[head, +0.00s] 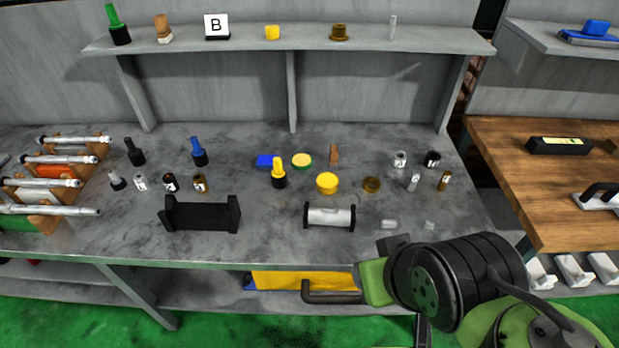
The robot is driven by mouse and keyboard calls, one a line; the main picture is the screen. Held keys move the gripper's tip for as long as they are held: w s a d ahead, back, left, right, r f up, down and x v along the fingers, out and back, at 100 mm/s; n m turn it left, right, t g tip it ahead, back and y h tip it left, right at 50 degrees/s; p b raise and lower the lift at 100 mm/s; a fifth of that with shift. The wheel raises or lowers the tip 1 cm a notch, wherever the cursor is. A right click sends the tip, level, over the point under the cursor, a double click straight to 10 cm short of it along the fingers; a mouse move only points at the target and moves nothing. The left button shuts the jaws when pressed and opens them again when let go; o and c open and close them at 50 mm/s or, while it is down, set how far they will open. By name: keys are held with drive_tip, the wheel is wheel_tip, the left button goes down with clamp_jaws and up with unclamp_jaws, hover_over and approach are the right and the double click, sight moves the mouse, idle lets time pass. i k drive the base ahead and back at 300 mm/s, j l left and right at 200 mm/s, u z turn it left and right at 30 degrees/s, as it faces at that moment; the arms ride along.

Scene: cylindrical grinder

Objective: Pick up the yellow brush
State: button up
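The yellow brush (279,172) stands upright on the grey workbench (270,225), near the middle, in the head view. It has a yellow handle on top and a black lower end. A blue block (265,161) lies right behind it to the left, partly overlapped by it. My arm reaches in from the lower right, in front of the bench edge and apart from the brush. My gripper cannot be made out in this view.
A black stand (201,214) and a grey roller (330,216) are nearer the front edge. A shelf (270,44) runs above the back.

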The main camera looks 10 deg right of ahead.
sight(277, 172)
drive_tip(key=i+j, duration=0.2)
drive_tip(key=j, duration=0.15)
drive_tip(key=i+j, duration=0.2)
drive_tip(key=j, duration=0.2)
drive_tip(key=i+j, duration=0.2)
drive_tip(key=j, duration=0.15)
drive_tip(key=i+j, duration=0.15)
drive_tip(key=j, duration=0.25)
drive_tip(key=u, duration=0.05)
